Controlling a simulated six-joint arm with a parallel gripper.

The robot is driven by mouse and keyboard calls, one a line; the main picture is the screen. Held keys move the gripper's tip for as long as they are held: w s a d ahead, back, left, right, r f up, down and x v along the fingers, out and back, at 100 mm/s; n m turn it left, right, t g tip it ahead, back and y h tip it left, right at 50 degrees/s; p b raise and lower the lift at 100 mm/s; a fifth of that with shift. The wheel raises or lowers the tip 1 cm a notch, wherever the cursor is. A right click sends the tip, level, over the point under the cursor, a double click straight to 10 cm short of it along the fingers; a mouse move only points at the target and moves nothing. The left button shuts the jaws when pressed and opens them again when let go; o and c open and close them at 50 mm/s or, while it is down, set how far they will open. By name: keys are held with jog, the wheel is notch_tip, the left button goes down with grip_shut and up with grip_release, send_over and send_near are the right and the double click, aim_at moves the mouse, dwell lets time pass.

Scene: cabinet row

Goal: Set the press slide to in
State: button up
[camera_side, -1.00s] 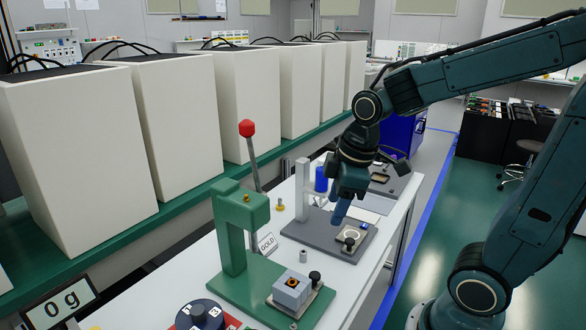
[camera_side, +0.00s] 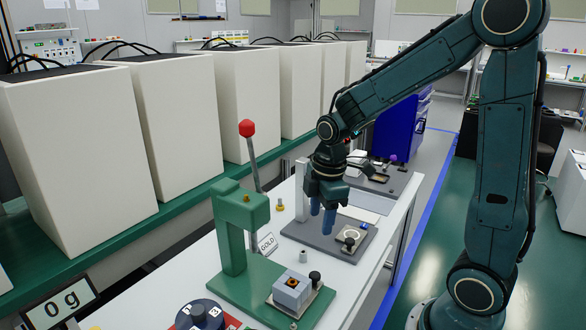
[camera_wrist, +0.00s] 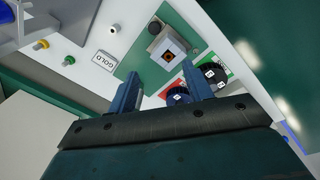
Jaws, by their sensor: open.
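The green press (camera_side: 236,225) stands on the white table, with a red-knobbed lever (camera_side: 247,128) rising behind it. On its green base, a light plate carries a grey block (camera_side: 291,289) with a dark square opening. A black knob (camera_side: 314,278) stands at the plate's right end. The block and knob sit in front of the press's upright, not under its head. In the wrist view the block (camera_wrist: 169,45) and knob (camera_wrist: 193,52) show beyond my fingers. My gripper (camera_side: 321,226) is open and empty, above the grey platform behind the press, apart from the slide.
A grey platform (camera_side: 300,232) with a ring and a black knob lies behind the press. A GOLD sign (camera_side: 268,244) and a small metal cylinder (camera_side: 303,255) stand near the press. A dark dial (camera_side: 200,314) is at the front. White cabinets (camera_side: 180,120) line the left.

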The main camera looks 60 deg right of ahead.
aim_at(314, 274)
notch_tip(314, 274, down, 6)
jog(key=w+d+n+g, duration=0.1)
jog(key=w+d+n, duration=0.1)
jog(key=n, duration=0.1)
jog(key=shift+d, duration=0.2)
jog(key=shift+f, duration=0.15)
jog(key=shift+w+f, duration=0.1)
jog(key=shift+f, duration=6.7)
grip_shut()
